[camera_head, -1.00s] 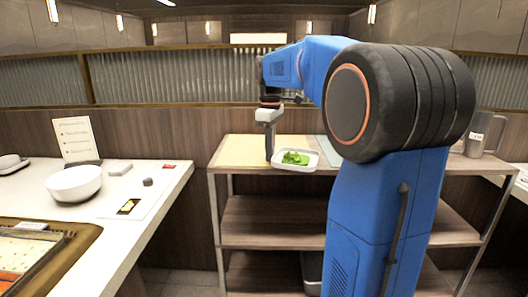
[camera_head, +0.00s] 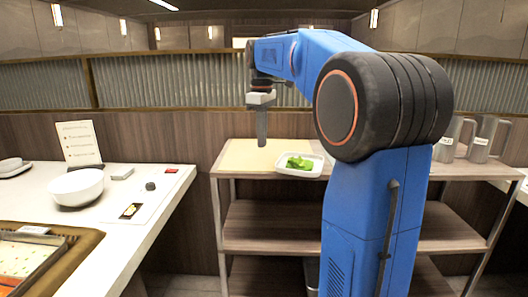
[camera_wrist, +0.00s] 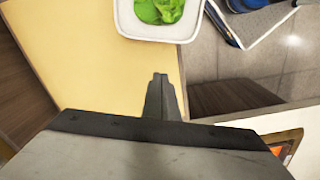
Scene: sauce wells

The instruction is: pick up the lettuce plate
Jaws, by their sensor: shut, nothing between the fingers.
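The lettuce plate (camera_head: 286,171) is a small white square dish with green lettuce (camera_head: 299,163) in it. It sits at the front edge of the shelf unit's top in the head view. In the wrist view the plate (camera_wrist: 190,30) is at the top, cut off by the frame, with lettuce (camera_wrist: 160,10) inside. My gripper (camera_head: 262,143) points down, left of the plate and above the yellow board, apart from the plate. In the wrist view my gripper's fingers (camera_wrist: 161,82) are together, with nothing between them, below the plate's rim.
A yellow board (camera_head: 235,160) covers the left of the wooden shelf unit (camera_head: 270,222). Metal pitchers (camera_head: 482,138) stand on the right. A white counter (camera_head: 150,205) at left holds a white bowl (camera_head: 76,187) and a sign (camera_head: 78,143).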

